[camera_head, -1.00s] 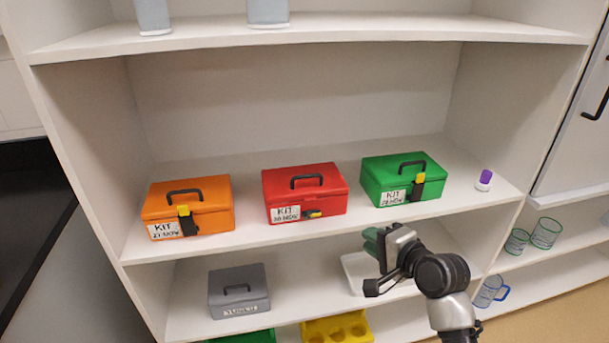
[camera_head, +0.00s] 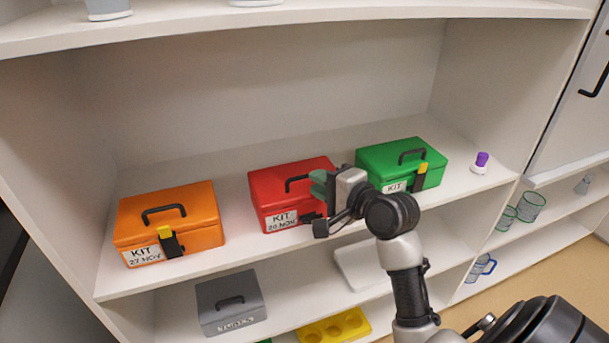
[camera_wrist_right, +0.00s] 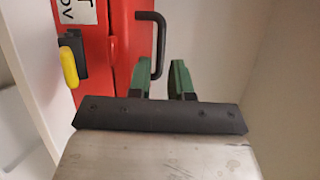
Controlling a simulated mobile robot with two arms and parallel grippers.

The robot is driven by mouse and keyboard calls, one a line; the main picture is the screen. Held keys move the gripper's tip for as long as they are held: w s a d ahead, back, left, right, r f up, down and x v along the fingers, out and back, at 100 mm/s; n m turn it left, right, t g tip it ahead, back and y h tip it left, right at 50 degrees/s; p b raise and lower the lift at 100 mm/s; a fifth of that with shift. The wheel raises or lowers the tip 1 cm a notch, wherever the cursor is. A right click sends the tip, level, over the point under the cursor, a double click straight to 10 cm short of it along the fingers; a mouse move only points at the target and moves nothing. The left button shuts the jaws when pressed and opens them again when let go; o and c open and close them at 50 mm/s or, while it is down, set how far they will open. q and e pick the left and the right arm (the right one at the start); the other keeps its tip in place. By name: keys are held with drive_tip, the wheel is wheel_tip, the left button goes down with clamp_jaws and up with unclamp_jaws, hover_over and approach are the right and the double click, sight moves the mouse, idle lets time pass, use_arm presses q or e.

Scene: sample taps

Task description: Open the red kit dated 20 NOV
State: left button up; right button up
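The red kit (camera_head: 275,190) stands closed between two other kits on the middle shelf. Its white label (camera_head: 281,220) reads KIT 20 NOV. My right gripper (camera_head: 320,185) is at its right part and hides some of its front. In the right wrist view the red kit (camera_wrist_right: 104,65) shows its black handle (camera_wrist_right: 161,35) and a black latch with a yellow end (camera_wrist_right: 70,65), turned sideways. My right gripper's green fingers (camera_wrist_right: 160,75) are apart there. The handle's lower end appears between them; contact is unclear. My left gripper is not in view.
An orange kit (camera_head: 190,205) dated 27 NOV stands to the left, a green kit (camera_head: 385,160) close on the right. A purple-capped item (camera_head: 481,161) sits farther right. A grey box (camera_head: 215,298) and a yellow rack (camera_head: 320,328) are on the shelf below.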

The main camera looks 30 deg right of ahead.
sight(305, 176)
drive_tip(key=x, duration=0.4)
drive_tip(key=shift+w+a, duration=0.1)
drive_tip(key=shift+w, duration=0.2)
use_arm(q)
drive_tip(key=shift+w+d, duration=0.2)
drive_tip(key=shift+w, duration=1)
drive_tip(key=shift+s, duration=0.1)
use_arm(e)
drive_tip(key=shift+c, duration=0.3)
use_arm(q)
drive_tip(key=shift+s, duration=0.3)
use_arm(e)
clamp_jaws()
